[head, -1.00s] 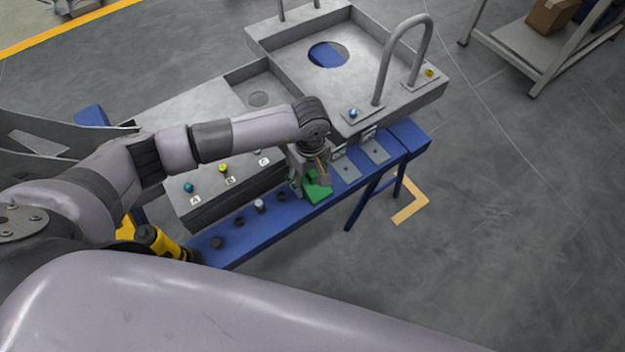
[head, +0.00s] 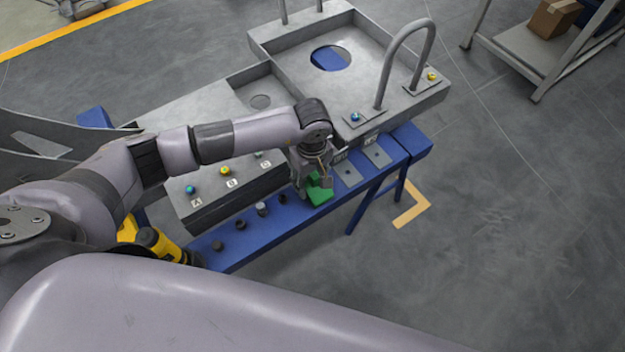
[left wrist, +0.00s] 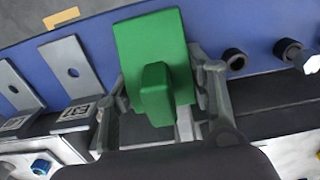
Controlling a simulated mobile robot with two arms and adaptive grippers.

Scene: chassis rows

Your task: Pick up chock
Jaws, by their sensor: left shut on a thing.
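The green chock (head: 320,193) is at the front edge of the blue beam (head: 245,236) in the head view, partly hidden by my left gripper (head: 316,180). In the left wrist view the chock (left wrist: 150,50) shows a flat plate with a raised block towards the camera. My left gripper's fingers (left wrist: 162,92) stand on both sides of the block, and the gripper is shut on the chock. I cannot tell whether the chock touches the beam. My right gripper is not in view.
Several dark and pale pegs (head: 262,209) stand on the beam left of the chock. Grey plates (head: 376,156) lie on it to the right. Behind rises a grey chassis (head: 290,80) with a hoop handle (head: 405,45) and coloured knobs.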

